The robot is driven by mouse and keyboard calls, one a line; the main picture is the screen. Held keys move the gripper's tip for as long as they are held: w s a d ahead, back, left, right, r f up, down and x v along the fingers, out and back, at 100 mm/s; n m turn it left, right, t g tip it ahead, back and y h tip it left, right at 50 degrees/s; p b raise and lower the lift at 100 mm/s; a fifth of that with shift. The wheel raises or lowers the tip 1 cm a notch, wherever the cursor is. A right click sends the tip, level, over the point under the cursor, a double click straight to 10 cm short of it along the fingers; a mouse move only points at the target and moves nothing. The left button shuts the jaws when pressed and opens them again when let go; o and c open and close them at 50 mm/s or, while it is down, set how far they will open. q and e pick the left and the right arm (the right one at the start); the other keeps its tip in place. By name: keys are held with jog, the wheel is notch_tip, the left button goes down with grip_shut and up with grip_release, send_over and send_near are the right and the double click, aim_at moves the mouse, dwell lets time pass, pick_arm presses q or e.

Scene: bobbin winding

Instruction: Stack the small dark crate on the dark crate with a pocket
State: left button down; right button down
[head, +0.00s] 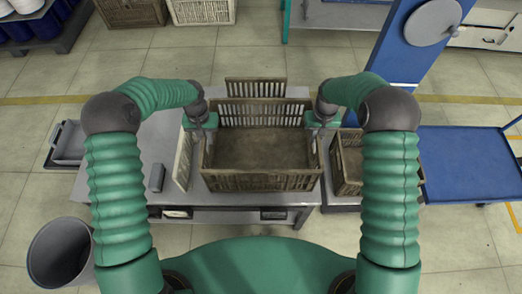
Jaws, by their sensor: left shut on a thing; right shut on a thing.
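A dark brown slatted crate (262,182), open at the top and empty, is in the middle of the head view. My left gripper (208,121) is shut on its left side near the far corner. My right gripper (318,121) is shut on its right side near the far corner. A second dark slatted crate (346,180) stands to the right, partly hidden by my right arm. I cannot tell which crate is the small one, and no pocket is clearly visible. Whether the held crate touches the table below is unclear.
A grey table (150,185) lies under the held crate. A dark slatted panel or crate wall (255,88) stands behind it, and a pale slatted piece (183,160) stands left of it. A blue cart (465,165) is at the right; a grey bin (60,255) is at the lower left.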

pick_arm(q)
jog(key=shift+r, duration=0.15)
pick_arm(e)
jog(key=shift+r, duration=0.15)
dwell(0.5)
